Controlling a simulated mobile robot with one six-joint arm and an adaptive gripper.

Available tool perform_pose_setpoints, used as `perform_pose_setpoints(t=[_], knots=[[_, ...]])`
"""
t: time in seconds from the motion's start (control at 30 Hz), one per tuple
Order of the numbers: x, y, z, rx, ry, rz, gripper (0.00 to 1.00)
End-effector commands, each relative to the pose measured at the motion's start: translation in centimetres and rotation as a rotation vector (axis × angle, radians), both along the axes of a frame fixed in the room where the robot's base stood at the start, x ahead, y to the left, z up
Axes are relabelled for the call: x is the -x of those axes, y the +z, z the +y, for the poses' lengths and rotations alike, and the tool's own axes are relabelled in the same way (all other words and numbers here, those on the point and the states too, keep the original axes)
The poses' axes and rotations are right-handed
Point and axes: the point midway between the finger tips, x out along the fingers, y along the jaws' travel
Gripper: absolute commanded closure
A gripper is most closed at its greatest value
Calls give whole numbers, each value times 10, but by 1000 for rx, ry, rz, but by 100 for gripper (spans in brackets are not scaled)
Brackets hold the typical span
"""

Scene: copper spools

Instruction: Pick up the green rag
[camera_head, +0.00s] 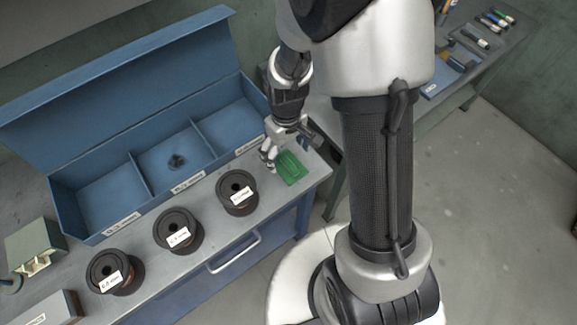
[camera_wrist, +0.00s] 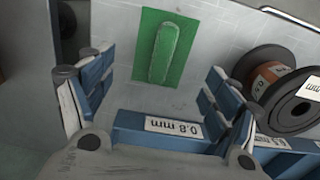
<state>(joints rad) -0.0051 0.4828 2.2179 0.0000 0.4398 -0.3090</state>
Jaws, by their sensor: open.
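The green rag (camera_head: 291,168) lies on the grey bench top near its right end. It is a flat green piece with a raised fold along its middle, clear in the wrist view (camera_wrist: 163,48). My gripper (camera_head: 275,150) is at the rag's left and back side in the head view. In the wrist view my gripper (camera_wrist: 150,90) has its blue-padded fingers spread wide, with the rag between and beyond them. The gripper is empty, and no finger visibly grips the rag.
Three copper spools, the nearest being the right one (camera_head: 237,193), stand in a row left of the rag. A blue compartment box (camera_head: 140,177) with a raised lid is behind them. A side table (camera_head: 470,60) holds tools at the upper right.

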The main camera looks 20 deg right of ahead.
Motion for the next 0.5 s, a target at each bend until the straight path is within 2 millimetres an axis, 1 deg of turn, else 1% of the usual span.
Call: perform_pose_setpoints(t=[0.03,0.1,0.23,0.3,0.5], knots=[[1,-11,0,0,0,3,18],[2,-23,1,1,0,5,18],[2,-41,1,0,0,4,18],[1,-44,1,0,0,2,18],[1,-43,1,0,0,0,19]])
